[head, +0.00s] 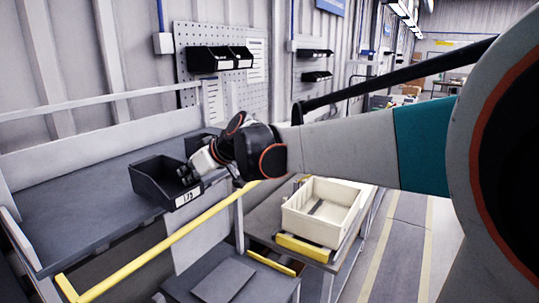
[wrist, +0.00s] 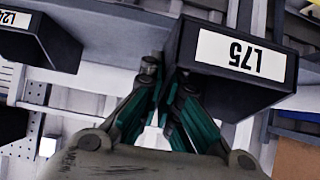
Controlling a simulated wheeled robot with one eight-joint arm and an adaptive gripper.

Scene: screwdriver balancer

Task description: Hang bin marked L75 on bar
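The bin marked L75 (head: 150,182) is a dark open-topped bin with a white label on its front. In the head view it is at the left, on or just above the dark shelf (head: 70,215). It fills the upper right of the wrist view (wrist: 233,83), its label upside down there. My gripper (head: 187,172) is at the bin's right side. In the wrist view its two fingertips (wrist: 166,70) are close together by the bin's left edge; whether they pinch its wall is unclear. Dark bins (head: 212,60) hang on the perforated wall panel; the bar there is not distinct.
Another dark bin (head: 199,142) stands behind, partly hidden by my gripper; a labelled bin shows in the wrist view (wrist: 38,42). A yellow rail (head: 165,245) runs along the shelf's front. A cream tray (head: 322,212) sits on a lower table at right. The shelf's left part is clear.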

